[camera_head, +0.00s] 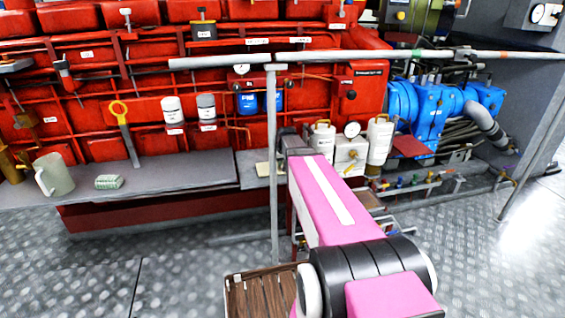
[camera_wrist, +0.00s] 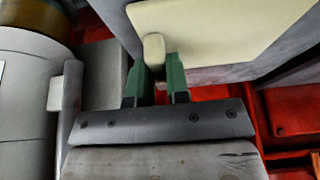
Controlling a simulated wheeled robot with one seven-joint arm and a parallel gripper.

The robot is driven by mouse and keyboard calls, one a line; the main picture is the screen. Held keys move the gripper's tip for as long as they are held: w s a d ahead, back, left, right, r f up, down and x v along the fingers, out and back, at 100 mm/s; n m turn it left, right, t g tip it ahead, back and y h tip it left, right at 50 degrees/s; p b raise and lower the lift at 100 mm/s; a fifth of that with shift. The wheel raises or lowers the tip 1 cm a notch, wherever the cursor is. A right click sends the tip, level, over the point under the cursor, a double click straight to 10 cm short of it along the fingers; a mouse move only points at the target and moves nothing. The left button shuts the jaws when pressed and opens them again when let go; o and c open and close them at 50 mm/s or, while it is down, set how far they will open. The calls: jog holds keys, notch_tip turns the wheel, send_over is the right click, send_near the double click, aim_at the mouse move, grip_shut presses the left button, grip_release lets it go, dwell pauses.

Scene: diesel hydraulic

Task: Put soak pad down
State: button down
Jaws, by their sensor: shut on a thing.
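The soak pad (camera_wrist: 225,28) is a flat cream sheet with a small rounded tab at its near edge. In the wrist view my gripper (camera_wrist: 156,70) has its two green fingers closed on this tab, and the pad extends beyond the fingertips to the upper right. In the head view my pink arm reaches to the grey ledge, and its far end hides most of the gripper. A small beige patch (camera_head: 262,169) shows at the ledge just left of the arm's end, probably the pad. I cannot tell whether the pad touches a surface.
The grey ledge (camera_head: 190,175) runs along the red engine. A vertical grey post (camera_head: 272,210) stands close left of my arm. White containers (camera_head: 380,140) stand to the right.

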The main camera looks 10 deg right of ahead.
jog(key=shift+f, duration=0.1)
jog(key=c, duration=1.1)
grip_release()
